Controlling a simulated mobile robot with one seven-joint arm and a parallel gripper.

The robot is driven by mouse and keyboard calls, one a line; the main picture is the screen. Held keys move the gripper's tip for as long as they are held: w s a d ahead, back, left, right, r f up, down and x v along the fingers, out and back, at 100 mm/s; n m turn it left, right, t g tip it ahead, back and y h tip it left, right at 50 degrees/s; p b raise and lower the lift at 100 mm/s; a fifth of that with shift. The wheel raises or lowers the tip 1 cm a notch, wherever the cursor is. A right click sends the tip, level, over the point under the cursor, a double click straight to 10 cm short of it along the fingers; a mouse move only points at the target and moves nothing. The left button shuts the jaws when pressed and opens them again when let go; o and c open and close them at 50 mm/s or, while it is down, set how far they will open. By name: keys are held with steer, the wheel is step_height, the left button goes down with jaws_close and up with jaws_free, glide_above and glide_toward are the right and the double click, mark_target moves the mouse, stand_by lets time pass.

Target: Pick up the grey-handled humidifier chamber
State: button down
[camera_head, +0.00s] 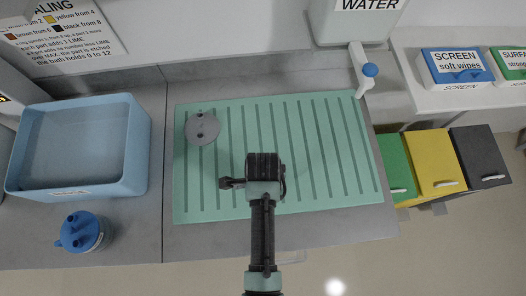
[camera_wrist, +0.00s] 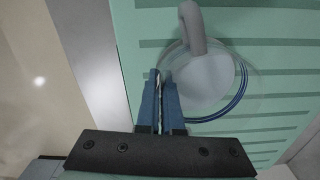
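The humidifier chamber (camera_wrist: 216,80) shows in the wrist view as a clear round body with a blue ring at its base and a thick grey handle (camera_wrist: 191,25) arching over it. It stands on the green ribbed mat. My gripper (camera_wrist: 160,80) is beside the chamber's left side in that view, its blue fingers nearly together with only a thin pale strip between them. The grey handle is not between the fingers. In the head view my gripper (camera_head: 264,170) is over the middle of the mat (camera_head: 340,150) and hides the chamber.
A grey disc with dark holes (camera_head: 202,128) lies on the mat's left part. A blue tray (camera_head: 132,150) and a blue-topped chamber (camera_head: 82,232) stand at left. A water container with a tap (camera_head: 363,70) is behind; wipes boxes (camera_head: 455,67) and coloured bins (camera_head: 432,160) are at right.

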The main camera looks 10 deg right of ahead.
steer(key=shift+r+b, duration=0.55)
steer(key=shift+r, duration=4.2)
steer(key=w+f+n+b, duration=0.1)
steer(key=n, duration=0.4)
steer(key=w+a+f+n+b, duration=0.1)
steer(key=w+n+b, duration=0.1)
steer(key=n, duration=0.2)
steer(key=w+f+n+b, duration=0.1)
steer(key=f+n+b, duration=0.1)
steer(key=n, duration=0.3)
steer(key=shift+w+a+f+n, duration=0.1)
steer(key=shift+w+a+n, duration=0.1)
steer(key=shift+a+n, duration=0.1)
steer(key=n, duration=0.1)
steer(key=n+b, duration=0.1)
steer(key=n, duration=0.1)
steer(key=w+n, duration=0.1)
steer(key=shift+w+a+f+n, duration=0.1)
steer(key=shift+a+f+n, duration=0.1)
steer(key=shift+f+n, duration=0.2)
